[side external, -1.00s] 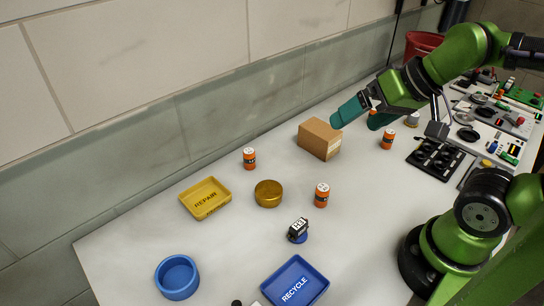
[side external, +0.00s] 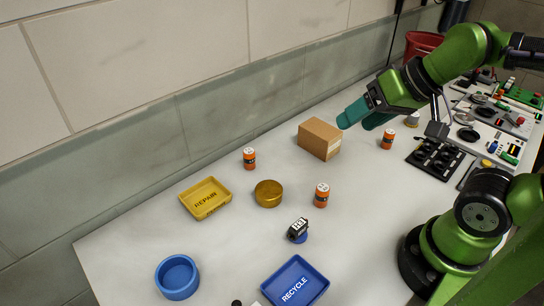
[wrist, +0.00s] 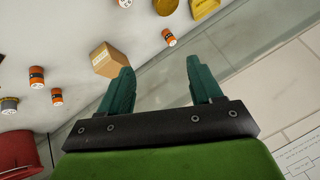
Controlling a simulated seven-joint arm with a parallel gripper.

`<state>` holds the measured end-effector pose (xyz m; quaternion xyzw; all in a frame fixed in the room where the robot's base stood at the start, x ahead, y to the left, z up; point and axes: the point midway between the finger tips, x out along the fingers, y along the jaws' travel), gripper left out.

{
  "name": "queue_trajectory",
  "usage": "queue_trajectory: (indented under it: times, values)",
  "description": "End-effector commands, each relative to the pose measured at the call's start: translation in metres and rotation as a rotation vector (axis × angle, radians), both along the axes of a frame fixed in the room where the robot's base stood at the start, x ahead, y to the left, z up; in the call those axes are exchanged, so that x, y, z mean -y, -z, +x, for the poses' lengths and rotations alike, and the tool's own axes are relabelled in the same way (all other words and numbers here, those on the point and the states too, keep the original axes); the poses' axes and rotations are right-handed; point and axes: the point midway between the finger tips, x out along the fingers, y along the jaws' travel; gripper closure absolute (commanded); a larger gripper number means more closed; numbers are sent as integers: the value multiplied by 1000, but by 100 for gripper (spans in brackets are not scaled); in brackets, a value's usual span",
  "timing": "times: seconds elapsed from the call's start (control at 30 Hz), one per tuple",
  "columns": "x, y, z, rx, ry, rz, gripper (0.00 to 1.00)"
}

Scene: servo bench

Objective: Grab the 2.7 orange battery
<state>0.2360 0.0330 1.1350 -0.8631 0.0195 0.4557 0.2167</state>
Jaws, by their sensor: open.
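Several orange batteries stand on the bench. In the side view one (side external: 249,158) is behind the yellow tray, one (side external: 322,195) is right of the brass dish, and one (side external: 387,139) is near the black holder. The wrist view shows one (wrist: 169,38) above my fingers and two at the left, (wrist: 37,77) and (wrist: 57,96); the last seems hidden behind my fingers in the side view. Their printed numbers are too small to read, so I cannot tell which is 2.7. My gripper (side external: 366,116), also in the wrist view (wrist: 160,85), is open and empty, raised beside the cardboard box.
The cardboard box (side external: 320,139) stands just left of my fingers. The yellow REPAIR tray (side external: 205,199), blue RECYCLE tray (side external: 295,281), blue bowl (side external: 177,277) and brass dish (side external: 268,194) lie nearer. A wall runs along the far edge; a red bin (side external: 424,43) is behind.

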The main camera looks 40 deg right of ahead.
Motion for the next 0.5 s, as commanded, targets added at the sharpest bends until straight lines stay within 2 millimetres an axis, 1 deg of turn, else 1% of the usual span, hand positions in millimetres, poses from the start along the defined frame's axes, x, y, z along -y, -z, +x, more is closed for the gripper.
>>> queue_trajectory:
  times: [0.17, 0.27, 0.37, 0.4, 0.47, 0.5]
  values:
    - [2, 0, 0, 0, 6, 0, 36]
    - [15, 7, 4, -31, 61, 2, 36]
    - [48, 18, 16, -101, 188, 14, 36]
    - [67, 21, 23, -134, 239, 15, 36]
    - [99, 28, 31, -184, 281, 3, 36]
    - [122, 32, 36, -214, 289, -13, 36]
